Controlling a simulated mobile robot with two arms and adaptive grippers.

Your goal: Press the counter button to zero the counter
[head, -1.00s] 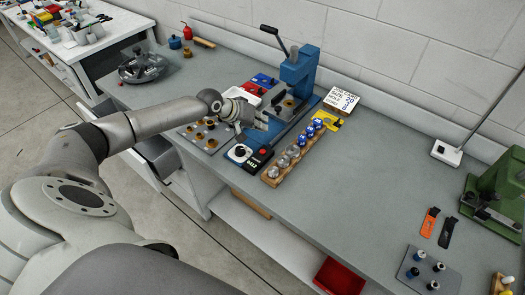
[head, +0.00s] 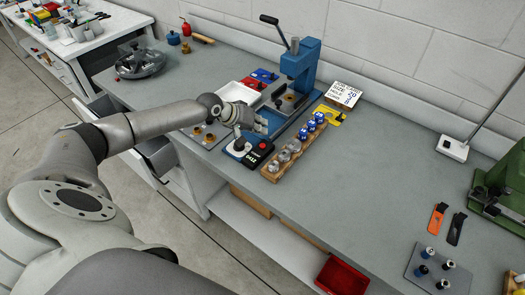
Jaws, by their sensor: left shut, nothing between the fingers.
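The counter (head: 253,159) is a small black box with a lit digit display (head: 252,160) and a red button (head: 263,146) on its top. It lies on the grey bench in front of the blue press. My left gripper (head: 240,132) is shut and empty. It points down just left of the counter, over a white and blue plate (head: 231,152) with a dark round knob. It appears apart from the red button, which is uncovered. The digits are too small to read surely. My right gripper is not in view.
A wooden rack (head: 272,175) with several clear and blue-topped pieces stands right of the counter. The blue press (head: 302,65) with a lever stands behind. A white tray (head: 241,95) is behind my gripper.

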